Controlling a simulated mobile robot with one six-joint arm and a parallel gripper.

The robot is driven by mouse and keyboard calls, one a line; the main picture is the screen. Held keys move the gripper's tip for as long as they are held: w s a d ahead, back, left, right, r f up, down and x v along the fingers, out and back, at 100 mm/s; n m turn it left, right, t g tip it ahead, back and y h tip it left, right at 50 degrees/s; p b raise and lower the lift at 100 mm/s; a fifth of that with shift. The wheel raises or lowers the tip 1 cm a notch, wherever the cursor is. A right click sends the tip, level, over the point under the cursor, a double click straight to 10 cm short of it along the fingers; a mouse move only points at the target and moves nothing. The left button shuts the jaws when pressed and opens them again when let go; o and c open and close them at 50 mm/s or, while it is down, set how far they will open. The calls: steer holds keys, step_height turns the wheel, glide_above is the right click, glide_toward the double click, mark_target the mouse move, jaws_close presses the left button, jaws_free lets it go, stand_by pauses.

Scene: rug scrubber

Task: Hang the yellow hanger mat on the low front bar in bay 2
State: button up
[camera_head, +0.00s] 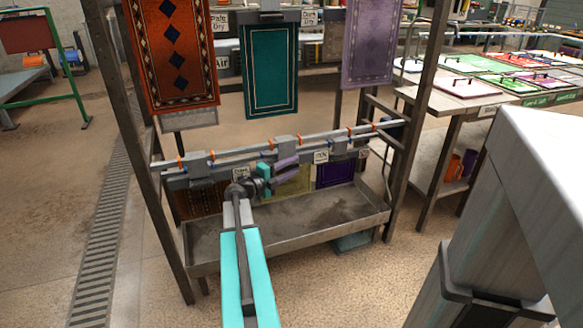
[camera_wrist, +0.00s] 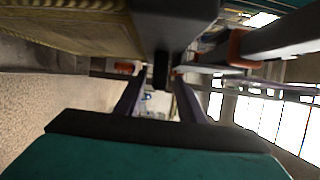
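The yellow hanger mat (camera_head: 292,184) hangs upright below the low front bar (camera_head: 238,151) in the head view, between a brown patterned mat and a purple mat. A dark hanger block (camera_head: 286,143) is at the bar above it. In the wrist view the yellow mat (camera_wrist: 65,28) fills the upper left, beside a dark hanger part (camera_wrist: 175,15). My gripper (camera_head: 287,168) is in front of the mat, just below the bar. Its purple fingers (camera_wrist: 159,88) stand apart, with a dark tab between them and gaps visible beside it. Full seating on the bar cannot be told.
Orange rings divide the bar. A brown mat (camera_head: 200,204) and a purple mat (camera_head: 336,172) hang on either side. A grey drip tray (camera_head: 345,222) lies below. Orange (camera_head: 172,55), teal (camera_head: 270,70) and purple (camera_head: 371,42) mats hang above. Steel posts stand at both sides.

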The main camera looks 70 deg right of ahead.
steer(key=p+v, duration=0.2)
steer(key=v, duration=1.1)
steer(key=shift+a, duration=0.3)
steer(key=shift+w+r, duration=0.1)
